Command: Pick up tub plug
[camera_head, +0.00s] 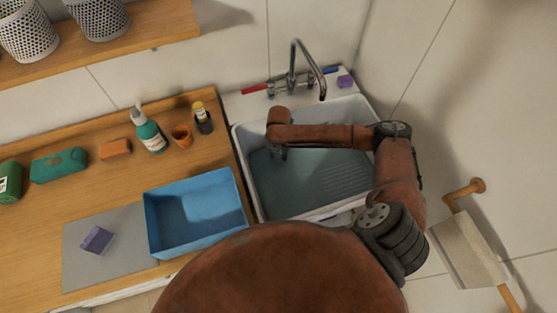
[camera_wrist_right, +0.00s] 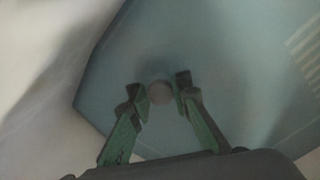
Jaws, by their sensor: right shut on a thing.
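The tub plug (camera_wrist_right: 160,92) shows in the right wrist view as a small round greyish knob between the fingertips. It is down in the bluish bottom of the white sink (camera_head: 240,150). My right gripper (camera_wrist_right: 168,92) is shut on the plug, one green-and-black finger on each side. In the head view my right gripper (camera_head: 278,155) reaches down into the left back part of the sink; the plug is hidden there. I cannot tell whether the plug is lifted off the bottom. My left gripper is not in view.
A tap (camera_head: 295,72) stands behind the sink, with a purple block (camera_head: 345,81) on the rim. A blue tub (camera_head: 195,240) sits left of the sink. Bottles, an orange cup (camera_head: 181,136) and a purple sponge (camera_head: 97,240) are on the counter. A towel rail (camera_head: 465,193) is at right.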

